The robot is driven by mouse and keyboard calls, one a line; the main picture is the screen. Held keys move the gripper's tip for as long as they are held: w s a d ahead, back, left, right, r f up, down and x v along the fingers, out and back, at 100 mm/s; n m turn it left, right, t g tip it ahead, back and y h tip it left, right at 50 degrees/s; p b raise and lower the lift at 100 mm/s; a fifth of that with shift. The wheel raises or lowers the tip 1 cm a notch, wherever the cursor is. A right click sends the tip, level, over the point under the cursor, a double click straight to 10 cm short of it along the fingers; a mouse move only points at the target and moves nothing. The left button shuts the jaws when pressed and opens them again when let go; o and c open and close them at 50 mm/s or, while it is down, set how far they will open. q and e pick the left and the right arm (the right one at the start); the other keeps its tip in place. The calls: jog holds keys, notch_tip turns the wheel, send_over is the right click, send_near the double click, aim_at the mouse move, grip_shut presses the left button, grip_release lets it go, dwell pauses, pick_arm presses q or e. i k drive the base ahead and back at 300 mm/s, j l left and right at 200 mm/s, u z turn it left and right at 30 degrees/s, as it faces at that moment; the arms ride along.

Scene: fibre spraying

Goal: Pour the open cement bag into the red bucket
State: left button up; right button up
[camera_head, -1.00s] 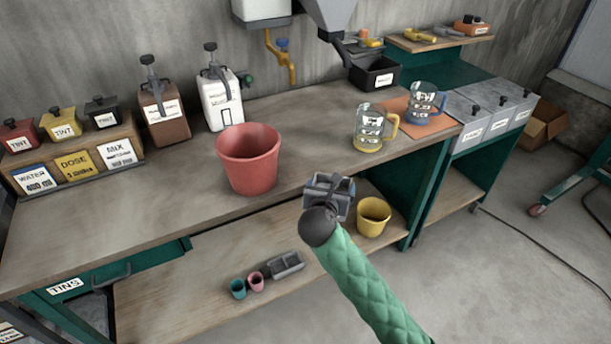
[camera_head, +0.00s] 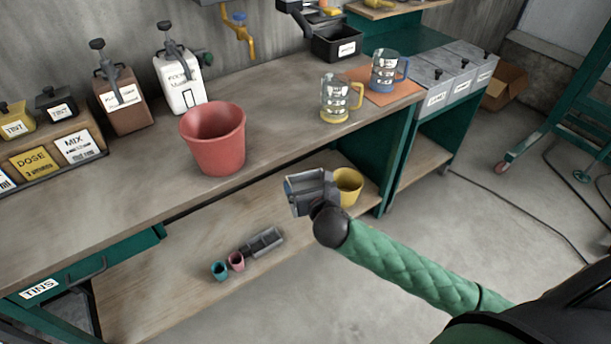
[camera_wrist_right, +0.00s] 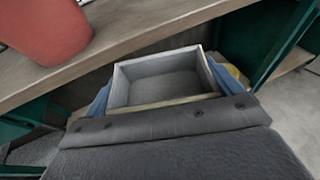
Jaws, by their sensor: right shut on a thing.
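The red bucket (camera_head: 215,145) stands upright on the workbench near its front edge. It also shows at the upper left of the right wrist view (camera_wrist_right: 45,30). My right gripper (camera_head: 312,192) is in front of the bench, to the right of the bucket and lower than its rim. Its blue fingers are shut on a grey open-topped box (camera_wrist_right: 165,85), seen between them in the right wrist view. The box is apart from the bucket and looks empty. I see no cement bag in any view. My left gripper is not in view.
The bench (camera_head: 265,105) holds a yellow-handled jug (camera_head: 337,100), a blue-handled jug (camera_head: 386,72) and a white dispenser (camera_head: 180,83). The bench's front edge lies between gripper and bucket.

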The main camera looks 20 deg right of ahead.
aim_at(213, 131)
jog(key=k+j, duration=0.1)
jog(key=j, duration=0.65)
jog(key=k+j+z, duration=0.1)
jog(key=j, duration=0.3)
jog(key=k+j, duration=0.15)
jog(key=j, duration=0.2)
jog(key=k+j, duration=0.1)
jog(key=j, duration=0.3)
jog(key=z, duration=0.05)
